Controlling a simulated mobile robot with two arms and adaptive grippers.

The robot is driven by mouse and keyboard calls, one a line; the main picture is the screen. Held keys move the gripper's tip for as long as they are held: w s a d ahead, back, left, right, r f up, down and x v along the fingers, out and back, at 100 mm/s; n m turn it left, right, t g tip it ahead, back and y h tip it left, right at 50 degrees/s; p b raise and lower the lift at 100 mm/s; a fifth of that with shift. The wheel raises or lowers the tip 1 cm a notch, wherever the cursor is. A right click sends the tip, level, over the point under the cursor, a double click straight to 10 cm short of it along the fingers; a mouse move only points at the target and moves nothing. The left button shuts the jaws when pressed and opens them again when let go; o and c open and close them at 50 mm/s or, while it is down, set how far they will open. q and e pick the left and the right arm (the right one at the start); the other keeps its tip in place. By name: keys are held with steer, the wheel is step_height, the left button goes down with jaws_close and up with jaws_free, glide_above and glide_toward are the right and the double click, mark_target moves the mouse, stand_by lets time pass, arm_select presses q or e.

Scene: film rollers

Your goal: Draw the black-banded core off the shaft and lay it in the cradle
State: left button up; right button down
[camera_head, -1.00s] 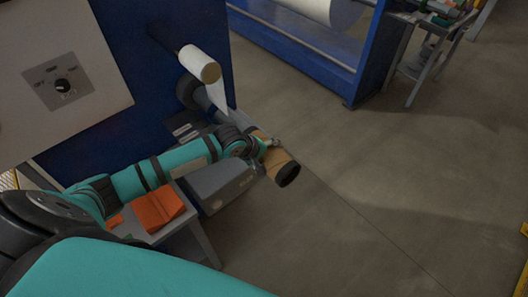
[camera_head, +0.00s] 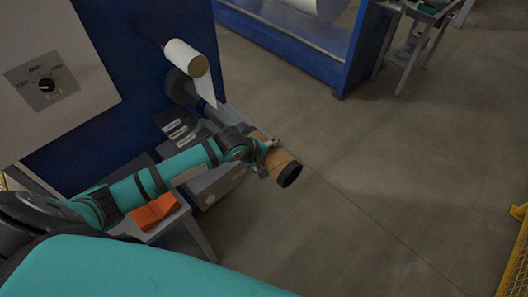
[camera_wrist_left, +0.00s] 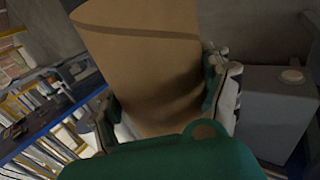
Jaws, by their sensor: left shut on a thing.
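The core, a tan cardboard tube with a black band at its near end (camera_head: 283,167), lies tilted out from the blue machine. My left gripper (camera_head: 266,152) is shut around its side. In the left wrist view, the tan core (camera_wrist_left: 140,60) fills the space between the two fingers. A grey shaft (camera_head: 230,114) shows behind the core, in line with it; my wrist hides where they meet, so I cannot tell whether they still overlap. An orange angled block (camera_head: 153,212), perhaps the cradle, sits on a grey stand. My right gripper is out of view.
A white roll (camera_head: 187,57) juts from the blue machine (camera_head: 100,60) above the shaft. A grey box (camera_head: 215,183) lies behind my left forearm. Another blue machine (camera_head: 300,45) stands at the back. The floor to the right is clear, with a yellow barrier (camera_head: 515,255) at the edge.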

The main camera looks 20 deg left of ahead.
mark_target(281, 167)
arm_select(q)
steer(key=shift+s+d, duration=0.2)
steer(key=shift+d, duration=0.45)
steer(key=shift+s+d, duration=0.4)
steer(key=shift+d, duration=0.5)
steer(key=shift+s+d, duration=0.35)
steer(key=shift+d, duration=0.5)
steer(key=shift+d+r, duration=0.1)
steer(key=shift+s+d+r, duration=0.45)
steer(key=shift+d+r, duration=0.35)
steer(key=shift+d, duration=0.25)
steer(key=shift+s+d+r, duration=0.45)
steer(key=shift+d+r, duration=0.4)
steer(key=shift+d, duration=0.2)
steer(key=shift+s+d+r, duration=0.45)
steer(key=shift+d+r, duration=0.35)
steer(key=shift+d, duration=0.25)
steer(key=shift+a+f, duration=0.1)
